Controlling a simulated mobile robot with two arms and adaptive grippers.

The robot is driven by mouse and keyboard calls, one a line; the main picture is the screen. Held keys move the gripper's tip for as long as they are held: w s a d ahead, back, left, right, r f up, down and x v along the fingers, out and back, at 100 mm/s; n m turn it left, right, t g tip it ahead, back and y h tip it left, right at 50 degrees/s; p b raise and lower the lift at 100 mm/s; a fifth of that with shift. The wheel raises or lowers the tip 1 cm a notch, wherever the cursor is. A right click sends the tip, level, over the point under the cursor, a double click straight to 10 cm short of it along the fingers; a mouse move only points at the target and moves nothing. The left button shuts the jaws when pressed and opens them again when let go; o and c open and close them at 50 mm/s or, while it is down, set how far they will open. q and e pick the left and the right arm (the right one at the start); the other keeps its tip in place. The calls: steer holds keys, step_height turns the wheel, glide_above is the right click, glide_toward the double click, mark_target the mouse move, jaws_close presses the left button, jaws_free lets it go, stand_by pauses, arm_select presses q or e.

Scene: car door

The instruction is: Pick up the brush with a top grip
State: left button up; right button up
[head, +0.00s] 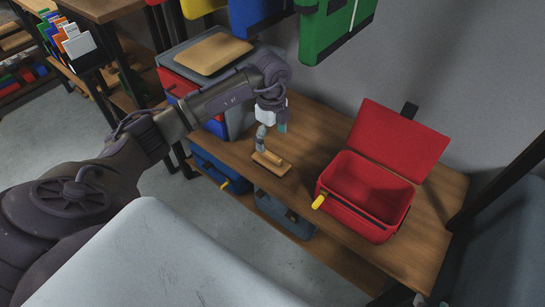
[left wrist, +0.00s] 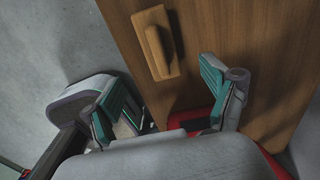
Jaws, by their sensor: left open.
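My right gripper is not in view.
An open red toolbox (head: 365,183) with a yellow latch stands right of the brush. Blue (head: 258,15) and green (head: 335,25) bins hang on the back wall. Bare bench lies between brush and toolbox.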

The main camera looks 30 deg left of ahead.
mark_target(271, 153)
arm_select(q)
step_height(271, 153, down, 4)
steer(key=shift+f+b, duration=0.1)
steer(key=shift+b, duration=0.35)
steer(key=shift+f, duration=0.55)
step_height(271, 153, down, 5)
steer(key=shift+a+r+b, duration=0.1)
steer(key=shift+r+b, duration=0.05)
steer(key=shift+b, duration=0.9)
steer(key=c, duration=1.3)
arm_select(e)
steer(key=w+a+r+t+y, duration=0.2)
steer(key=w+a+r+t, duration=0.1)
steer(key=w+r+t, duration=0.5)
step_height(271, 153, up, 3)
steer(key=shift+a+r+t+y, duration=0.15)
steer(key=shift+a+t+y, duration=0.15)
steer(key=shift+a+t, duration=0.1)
arm_select(q)
steer(key=shift+r, duration=0.15)
